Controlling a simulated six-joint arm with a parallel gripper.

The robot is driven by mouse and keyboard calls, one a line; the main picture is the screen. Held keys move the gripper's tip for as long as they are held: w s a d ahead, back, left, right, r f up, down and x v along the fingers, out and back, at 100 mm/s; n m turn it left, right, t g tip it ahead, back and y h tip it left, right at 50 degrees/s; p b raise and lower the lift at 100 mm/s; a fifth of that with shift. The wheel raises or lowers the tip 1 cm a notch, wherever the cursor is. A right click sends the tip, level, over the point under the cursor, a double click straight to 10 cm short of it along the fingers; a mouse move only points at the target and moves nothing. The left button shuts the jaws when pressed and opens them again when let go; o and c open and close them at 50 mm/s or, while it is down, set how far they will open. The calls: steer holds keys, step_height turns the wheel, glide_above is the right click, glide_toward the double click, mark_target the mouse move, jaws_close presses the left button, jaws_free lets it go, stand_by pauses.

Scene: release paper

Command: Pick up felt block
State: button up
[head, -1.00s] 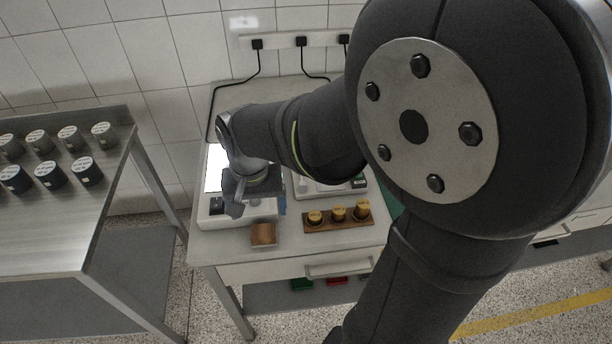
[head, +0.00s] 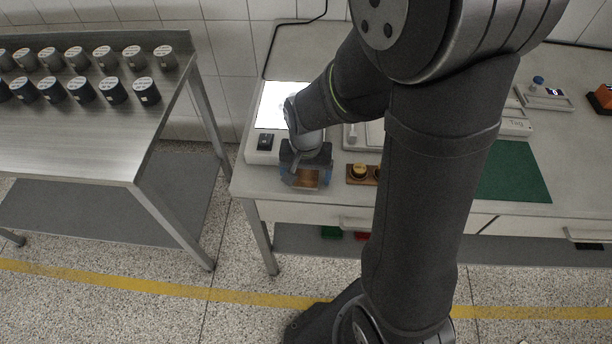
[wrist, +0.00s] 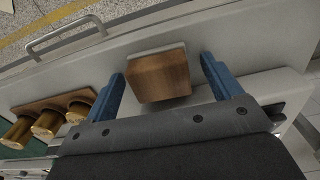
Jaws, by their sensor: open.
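The felt block (wrist: 160,76) is a brown wooden block with a pale layer along one edge. In the wrist view it lies on the light table top near the front edge. My gripper (wrist: 162,86) has two blue fingers, spread apart, one on each side of the block with gaps showing. In the head view my gripper (head: 306,182) is over the block (head: 307,178), which is partly hidden by it.
A wooden rack (wrist: 48,108) with brass-coloured weights stands beside the block. A lit white panel (head: 283,105) is behind my gripper. A green mat (head: 513,172) lies to the right. A steel table (head: 70,150) with several dark cylinders stands at left.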

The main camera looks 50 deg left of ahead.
mark_target(308, 173)
steer(key=c, duration=1.1)
steer(key=shift+r, duration=0.45)
steer(key=r, duration=0.3)
steer(key=shift+w+d+r, duration=0.1)
steer(key=shift+w+r, duration=0.1)
steer(key=shift+r, duration=0.1)
steer(key=w+d+r, duration=0.6)
steer(key=d, duration=0.3)
steer(key=shift+w+r, duration=0.25)
steer(key=shift+w, duration=0.05)
